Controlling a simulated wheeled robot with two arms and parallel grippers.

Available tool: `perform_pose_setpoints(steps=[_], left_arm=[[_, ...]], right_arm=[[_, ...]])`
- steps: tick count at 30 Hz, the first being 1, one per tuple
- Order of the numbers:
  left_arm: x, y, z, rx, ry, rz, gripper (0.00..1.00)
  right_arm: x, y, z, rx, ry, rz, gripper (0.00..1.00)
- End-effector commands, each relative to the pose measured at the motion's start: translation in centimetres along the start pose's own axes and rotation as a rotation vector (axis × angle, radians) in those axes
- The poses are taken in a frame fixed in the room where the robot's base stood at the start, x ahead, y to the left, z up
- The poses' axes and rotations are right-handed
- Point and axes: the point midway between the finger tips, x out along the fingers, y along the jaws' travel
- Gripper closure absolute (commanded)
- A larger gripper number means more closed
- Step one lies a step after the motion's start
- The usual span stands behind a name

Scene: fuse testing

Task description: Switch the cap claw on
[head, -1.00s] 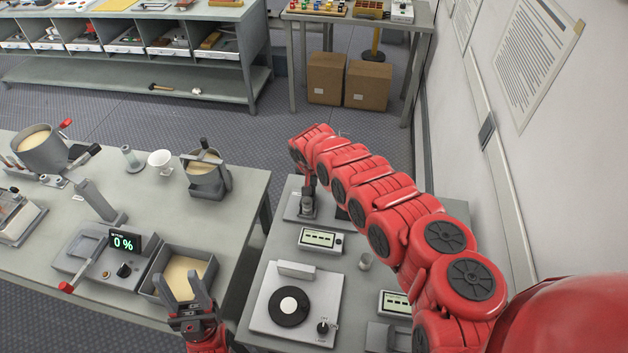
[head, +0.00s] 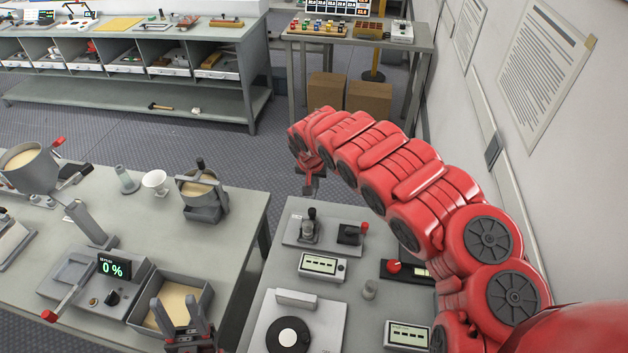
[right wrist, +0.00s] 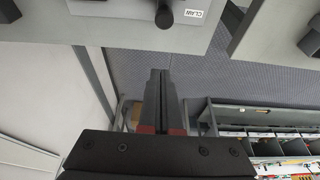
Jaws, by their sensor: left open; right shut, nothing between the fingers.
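The claw device (head: 308,230), a small grey upright clamp with a black top, stands on a pale plate (head: 328,240) at the back of the right table. In the right wrist view, a black knob (right wrist: 164,16) shows beside a label (right wrist: 195,14) reading "CLAW". My right gripper (head: 309,190) hangs just beyond the far edge of the plate, apart from the claw. Its fingers are shut together and empty in the right wrist view (right wrist: 160,75). My left gripper (head: 180,312) is open and empty at the front of the sand-coloured tray. Whether the claw is on cannot be told.
A black switch with a red knob (head: 352,233) stands on the same plate. The wall is close on the right. A floor gap separates the tables.

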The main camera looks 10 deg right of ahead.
Motion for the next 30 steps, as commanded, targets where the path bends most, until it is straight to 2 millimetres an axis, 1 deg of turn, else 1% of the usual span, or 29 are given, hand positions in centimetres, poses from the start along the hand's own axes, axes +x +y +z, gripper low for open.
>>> perform_pose_setpoints(steps=[3,7,26,29,30], left_arm=[[0.5,0.0,-0.1,0.000,0.000,0.000,0.50],[0.7,0.0,-0.1,0.000,0.000,0.000,0.50],[0.8,0.0,-0.1,0.000,0.000,0.000,0.50],[2.0,-0.1,-0.3,0.000,0.000,0.000,0.50],[2.9,-0.1,-0.5,0.000,0.000,0.000,0.50]], right_arm=[[-1.5,0.1,-0.2,0.001,0.003,0.000,1.00],[-2.3,0.1,-0.1,0.001,0.000,0.003,1.00],[-2.7,0.1,0.1,0.000,-0.002,0.002,1.00],[-3.8,0.1,-0.3,0.000,-0.002,0.002,1.00],[-4.6,0.1,-0.6,0.000,-0.002,0.002,1.00]])
